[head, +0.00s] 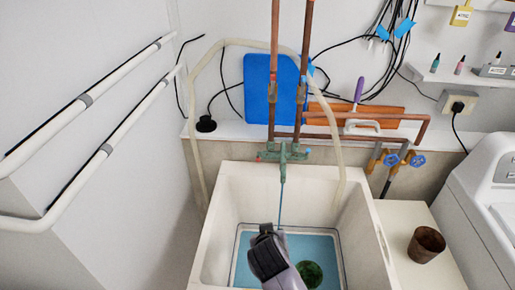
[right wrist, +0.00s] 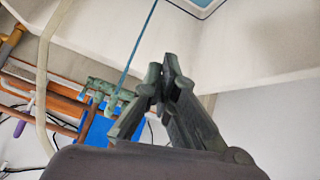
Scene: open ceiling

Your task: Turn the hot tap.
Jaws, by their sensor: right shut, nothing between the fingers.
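The green, weathered tap (head: 283,153) is fixed to the wall pipes above the back of the white sink (head: 213,225), with a small handle at each end. The handles' colour marks are too small to tell hot from cold. A thin blue line (head: 282,203) runs from the spout down into the sink; I cannot tell if it is water. My right gripper (head: 266,230) is over the sink, in front of and below the tap, apart from it. In the right wrist view its fingers (right wrist: 163,66) are shut and empty, with the tap (right wrist: 106,89) beyond to the left. My left gripper is out of view.
Copper pipes (head: 306,50) and a pale hose (head: 197,165) rise around the tap. Two blue valves (head: 390,159) (head: 417,160) are on the right. A brown pot (head: 426,244) stands on the ledge beside a white machine (head: 487,210). White rails (head: 90,95) line the left wall.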

